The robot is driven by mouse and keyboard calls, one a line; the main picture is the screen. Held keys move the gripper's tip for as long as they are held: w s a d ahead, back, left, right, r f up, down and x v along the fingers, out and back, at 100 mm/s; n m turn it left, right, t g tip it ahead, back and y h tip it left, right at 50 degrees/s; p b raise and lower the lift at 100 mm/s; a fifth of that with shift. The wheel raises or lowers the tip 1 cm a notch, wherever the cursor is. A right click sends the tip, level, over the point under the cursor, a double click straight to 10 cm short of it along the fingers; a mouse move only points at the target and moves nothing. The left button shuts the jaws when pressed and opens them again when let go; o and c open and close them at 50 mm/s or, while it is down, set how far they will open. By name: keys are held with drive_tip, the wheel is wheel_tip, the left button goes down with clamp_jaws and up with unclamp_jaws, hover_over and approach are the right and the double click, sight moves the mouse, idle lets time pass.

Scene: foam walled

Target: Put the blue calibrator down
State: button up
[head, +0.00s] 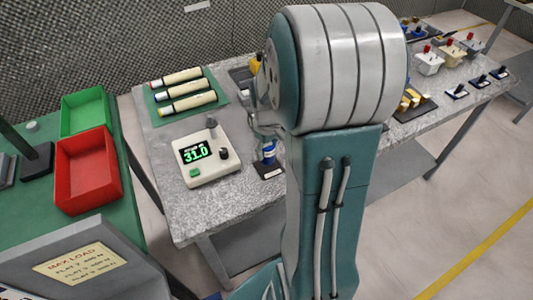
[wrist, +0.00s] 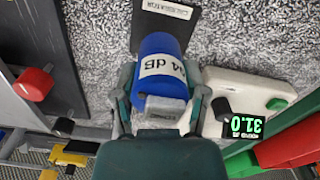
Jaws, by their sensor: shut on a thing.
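The blue calibrator (wrist: 160,62) has a white band reading "94 dB" and a grey end. In the wrist view it sits between the two fingers of my gripper (wrist: 160,98), which is shut on it. In the head view the calibrator (head: 269,151) shows as a small blue and white piece beside my arm, low over the grey speckled table (head: 190,222). A black card lettered as the calibrator's label (wrist: 166,20) lies just beyond it; the card also shows in the head view (head: 268,170). I cannot tell whether the calibrator touches the table.
A white meter (head: 207,160) reading 31.0 stands close to the left in the head view. Several cream tubes (head: 183,90) lie on a green mat behind it. A red bin (head: 86,172) and a green bin (head: 83,112) are further left. My arm hides the table's middle.

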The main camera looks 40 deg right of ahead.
drive_tip(key=shift+f, duration=1.2)
drive_tip(key=shift+f, duration=0.1)
drive_tip(key=o, duration=1.2)
drive_tip(key=shift+c, duration=0.2)
wheel_tip(320, 180, up, 12)
drive_tip(key=shift+s+a+r, duration=0.1)
drive_tip(key=s+a+r+t, duration=0.2)
drive_tip(key=s+a+r, duration=0.2)
drive_tip(key=a, duration=0.5)
drive_tip(key=s+a+r+t, duration=0.3)
drive_tip(key=s+a, duration=0.3)
drive_tip(key=a, duration=0.2)
drive_tip(key=shift+s+a+r+m+t, duration=0.2)
drive_tip(key=shift+a+r+m+t, duration=0.1)
drive_tip(key=shift+a+r+m, duration=0.1)
